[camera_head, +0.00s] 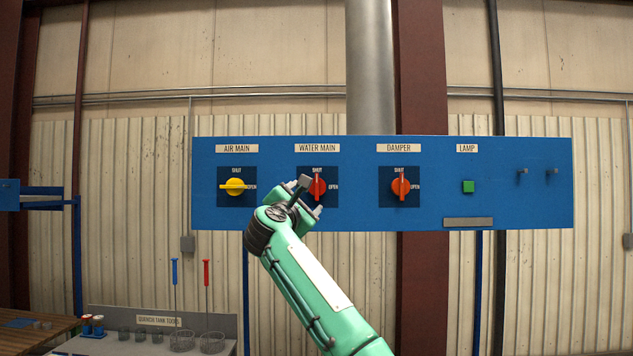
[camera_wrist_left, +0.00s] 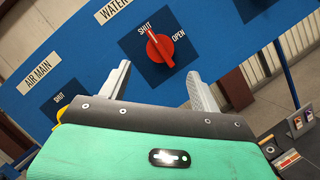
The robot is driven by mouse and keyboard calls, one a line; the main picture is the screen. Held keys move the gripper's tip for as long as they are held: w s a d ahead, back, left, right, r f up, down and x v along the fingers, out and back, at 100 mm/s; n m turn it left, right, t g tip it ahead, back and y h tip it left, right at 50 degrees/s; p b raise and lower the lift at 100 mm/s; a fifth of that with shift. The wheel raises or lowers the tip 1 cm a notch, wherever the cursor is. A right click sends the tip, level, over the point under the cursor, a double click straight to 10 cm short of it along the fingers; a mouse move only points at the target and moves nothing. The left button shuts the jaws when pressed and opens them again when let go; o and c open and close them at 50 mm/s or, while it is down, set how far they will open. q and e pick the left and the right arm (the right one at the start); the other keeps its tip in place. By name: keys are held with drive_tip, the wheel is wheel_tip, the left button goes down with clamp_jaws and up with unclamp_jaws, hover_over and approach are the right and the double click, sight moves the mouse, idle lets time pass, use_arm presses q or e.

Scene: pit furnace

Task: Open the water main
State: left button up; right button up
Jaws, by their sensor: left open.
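The water main knob (camera_head: 318,187) is a red handle on a dark square plate on the blue panel, under the label WATER MAIN (camera_head: 317,148). Its handle stands upright, in line with the SHUT mark; OPEN is marked to its right. My left gripper (camera_head: 311,196) is in front of the knob's lower left and partly covers its plate. In the left wrist view the red knob (camera_wrist_left: 160,47) shows whole, beyond the fingertips and roughly between them. The left gripper (camera_wrist_left: 159,72) is open and empty. I cannot see my right gripper.
The blue panel (camera_head: 512,205) also carries a yellow air main knob (camera_head: 235,187) lying level toward OPEN, an orange-red damper knob (camera_head: 400,187) upright at SHUT, and a green lamp button (camera_head: 468,187). Two hooks stick out at the right. A tool bench (camera_head: 110,345) stands low left.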

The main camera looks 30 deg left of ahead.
sight(315, 189)
use_arm(q)
drive_tip(key=p+x, duration=0.3)
drive_tip(key=x, duration=0.4)
drive_tip(key=shift+w+r+p, duration=0.1)
drive_tip(key=shift+r+p, duration=0.05)
drive_tip(key=shift+p, duration=0.25)
drive_tip(key=shift+w+a+p, duration=0.25)
drive_tip(key=shift+w+p, duration=0.05)
drive_tip(key=shift+w, duration=0.4)
drive_tip(key=c, duration=1)
